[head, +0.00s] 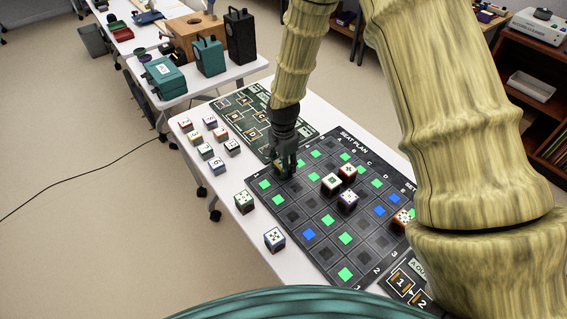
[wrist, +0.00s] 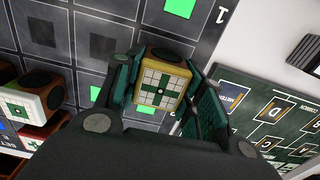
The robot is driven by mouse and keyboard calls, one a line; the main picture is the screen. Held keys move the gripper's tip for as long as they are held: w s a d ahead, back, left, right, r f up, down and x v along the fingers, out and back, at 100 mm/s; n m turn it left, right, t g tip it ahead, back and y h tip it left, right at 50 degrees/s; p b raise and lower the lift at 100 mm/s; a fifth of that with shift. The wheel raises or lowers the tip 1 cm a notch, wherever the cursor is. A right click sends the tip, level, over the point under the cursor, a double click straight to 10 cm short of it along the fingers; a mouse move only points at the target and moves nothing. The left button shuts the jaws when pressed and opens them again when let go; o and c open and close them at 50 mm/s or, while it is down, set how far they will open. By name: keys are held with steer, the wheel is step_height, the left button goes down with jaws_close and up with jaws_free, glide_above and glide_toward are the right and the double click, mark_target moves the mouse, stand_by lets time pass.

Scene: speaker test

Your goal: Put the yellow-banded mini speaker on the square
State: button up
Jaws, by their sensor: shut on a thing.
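My gripper (head: 285,163) is shut on the yellow-banded mini speaker, which has a white gridded face with a green and dark cross pattern in the wrist view (wrist: 163,84). In the head view the speaker is mostly hidden by the fingers. The gripper is over the far-left edge of the dark seat plan mat (head: 290,238). I cannot tell whether the speaker touches the mat. The mat has green squares (head: 328,220), blue squares (head: 309,234) and dark squares. In the wrist view, green squares (wrist: 180,7) lie beside and beyond the speaker.
Three speakers stand close together on the mat, including a red-banded one (head: 347,171); an orange one (head: 402,218) stands farther right. Two more (head: 244,201) (head: 274,239) stand by its left edge. Several small blocks (head: 208,151) stand at the table's left, beside a green board (head: 240,103).

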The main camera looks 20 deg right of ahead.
steer(key=o, duration=1)
steer(key=shift+f, duration=0.1)
steer(key=shift+o, duration=0.2)
step_height(320, 180, up, 12)
steer(key=b, duration=0.2)
stand_by(0.5)
